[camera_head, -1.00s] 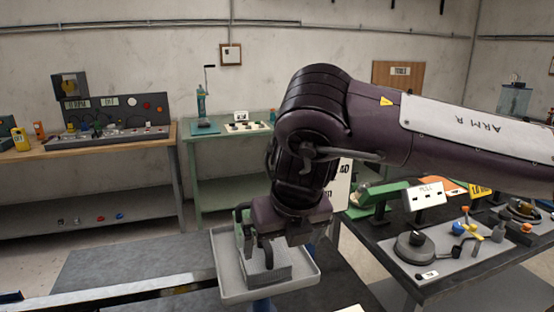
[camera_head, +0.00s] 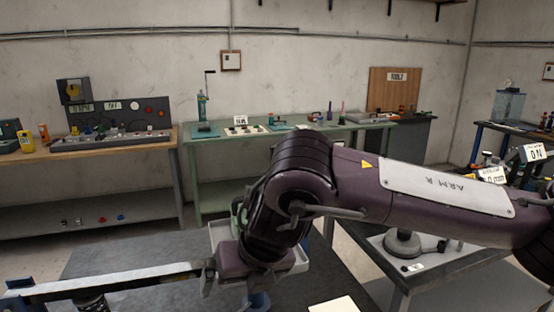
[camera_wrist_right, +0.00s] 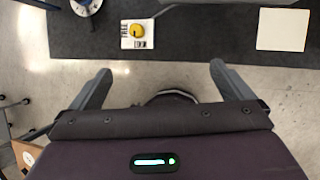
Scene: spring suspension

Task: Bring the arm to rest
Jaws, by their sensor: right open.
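My right arm (camera_head: 400,190) reaches in from the right, and its gripper (camera_head: 208,280) now points left in the head view. In the right wrist view the gripper (camera_wrist_right: 160,88) has its two fingers wide apart with nothing between them. In the head view the gripper is in front of the pale grey tray (camera_head: 301,262), close to the end of a long flat bar (camera_head: 110,280). My arm hides most of the tray. My left gripper does not show.
A wooden bench (camera_head: 110,147) and a green bench (camera_head: 290,131) stand behind. A dark table (camera_head: 440,262) stands at the right.

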